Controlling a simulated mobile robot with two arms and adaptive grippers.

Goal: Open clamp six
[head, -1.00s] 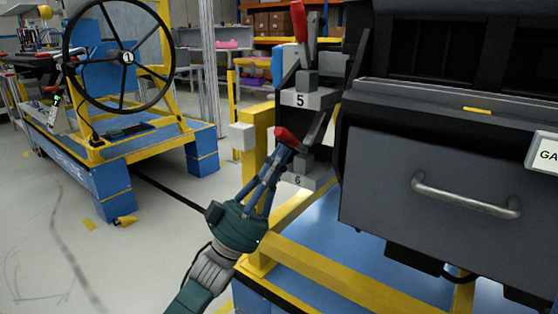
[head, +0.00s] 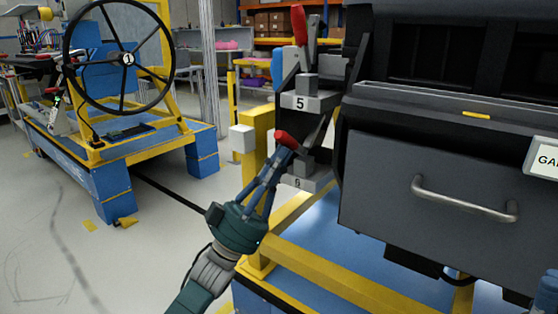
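Clamp six (head: 308,164) is mounted on the yellow frame below clamp five (head: 306,85). Its grey base carries the label 6, and its handle has a red grip (head: 287,139) that leans up and to the left. My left gripper (head: 279,158) reaches up from below, with its fingers at the handle just under the red grip. The fingers overlap the handle in this view; whether they are closed on it cannot be told. Clamp five's red handle stands upright. My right gripper is not in view.
A grey dashboard module with a drawer (head: 420,190) and a metal handle (head: 465,200) stands close on the right. A yellow beam (head: 330,275) runs below the clamps. A blue and yellow stand with a black wheel (head: 127,58) is at the left.

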